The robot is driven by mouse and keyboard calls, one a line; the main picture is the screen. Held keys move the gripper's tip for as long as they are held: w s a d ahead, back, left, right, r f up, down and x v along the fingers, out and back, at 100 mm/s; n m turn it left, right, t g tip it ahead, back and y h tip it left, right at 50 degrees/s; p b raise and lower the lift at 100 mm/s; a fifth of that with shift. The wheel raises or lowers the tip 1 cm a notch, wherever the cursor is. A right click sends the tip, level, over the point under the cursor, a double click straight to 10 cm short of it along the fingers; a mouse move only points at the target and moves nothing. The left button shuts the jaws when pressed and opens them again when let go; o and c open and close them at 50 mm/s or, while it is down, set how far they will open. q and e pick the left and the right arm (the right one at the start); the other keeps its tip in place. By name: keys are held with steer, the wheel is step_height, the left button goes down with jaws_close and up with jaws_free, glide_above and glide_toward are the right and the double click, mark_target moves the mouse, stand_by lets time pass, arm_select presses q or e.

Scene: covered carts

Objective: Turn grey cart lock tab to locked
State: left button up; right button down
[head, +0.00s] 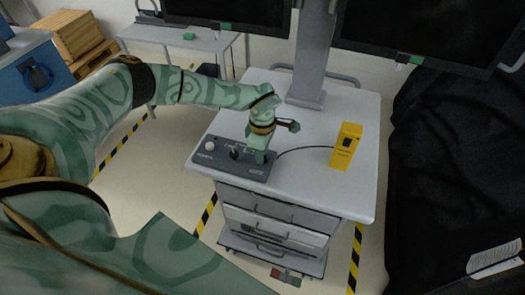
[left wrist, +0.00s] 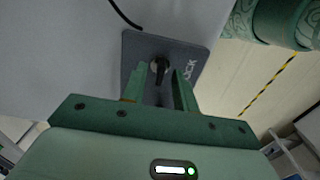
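The grey cart (head: 330,184) stands in the middle of the head view with a dark control panel (head: 205,159) on its front left top edge. In the left wrist view, a small black tab (left wrist: 158,66) stands up from the panel (left wrist: 138,47), beside partly hidden lettering that ends in "OCK". My left gripper (head: 262,157) points down over the right part of the panel and hides that part in the head view. In the left wrist view its fingers (left wrist: 158,88) are apart, with the tab near the gap between their tips. Contact cannot be told. My right gripper is not in view.
A black knob (head: 234,153) and a white button (head: 210,146) sit on the panel's left part. A yellow box (head: 346,146) with a black cable stands to the right. A monitor column (head: 311,60) rises behind. A black-covered shape (head: 440,170) fills the right side.

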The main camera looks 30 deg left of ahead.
arm_select(q)
step_height(320, 180, up, 16)
steer(key=shift+r+p, duration=0.15)
steer(key=shift+p, duration=0.15)
stand_by(0.4)
